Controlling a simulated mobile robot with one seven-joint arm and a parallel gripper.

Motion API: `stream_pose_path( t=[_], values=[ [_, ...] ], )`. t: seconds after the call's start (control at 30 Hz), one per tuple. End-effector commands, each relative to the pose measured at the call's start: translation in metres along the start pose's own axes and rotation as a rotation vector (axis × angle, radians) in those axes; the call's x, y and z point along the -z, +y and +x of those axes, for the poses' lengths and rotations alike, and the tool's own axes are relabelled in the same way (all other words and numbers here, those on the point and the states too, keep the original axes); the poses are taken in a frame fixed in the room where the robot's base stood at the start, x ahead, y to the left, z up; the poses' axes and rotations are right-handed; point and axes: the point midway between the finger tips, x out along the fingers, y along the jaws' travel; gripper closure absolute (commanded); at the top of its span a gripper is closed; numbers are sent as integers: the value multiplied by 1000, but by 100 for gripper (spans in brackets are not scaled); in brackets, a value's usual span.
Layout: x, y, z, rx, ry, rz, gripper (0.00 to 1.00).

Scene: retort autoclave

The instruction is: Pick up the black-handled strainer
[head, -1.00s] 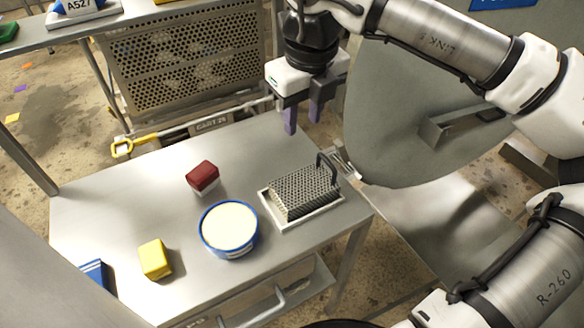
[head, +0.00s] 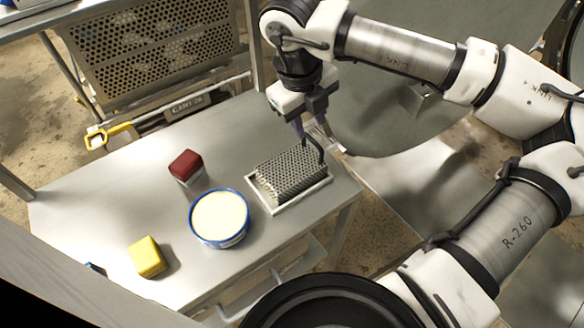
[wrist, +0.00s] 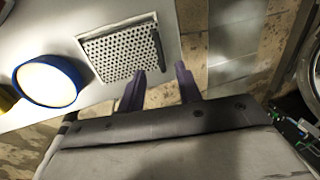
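The strainer (head: 288,174) is a perforated metal basket with an upright black handle (head: 318,152) at its right end. It sits in a shallow white tray (head: 290,206) near the right edge of the steel table. The strainer also shows in the wrist view (wrist: 120,54), with its handle (wrist: 156,46) on the right side. My gripper (head: 312,123) is above and just behind the handle in the head view, its purple fingers apart. In the wrist view my gripper (wrist: 160,79) is open and empty, with the fingertips pointing toward the handle's lower end.
A blue-rimmed round tub (head: 219,219) stands left of the tray. A red block (head: 186,164) and a yellow block (head: 147,257) sit farther left on the table (head: 95,215). A large grey rounded panel (head: 385,105) is close on the right. The table's back left is clear.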

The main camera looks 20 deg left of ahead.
Motion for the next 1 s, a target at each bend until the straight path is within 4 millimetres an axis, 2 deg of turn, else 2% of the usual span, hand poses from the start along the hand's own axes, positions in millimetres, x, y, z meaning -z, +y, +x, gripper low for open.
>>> stream_pose_path(
  t=[0.33,0.6,0.63,0.9,1.0],
  values=[
    [3,-1,44,-4,0,0,66],
    [2,-1,50,-2,0,0,66],
    [2,-1,50,-2,0,0,67],
    [2,-1,49,-2,0,0,100],
    [2,-1,49,-2,0,0,100]
  ],
)
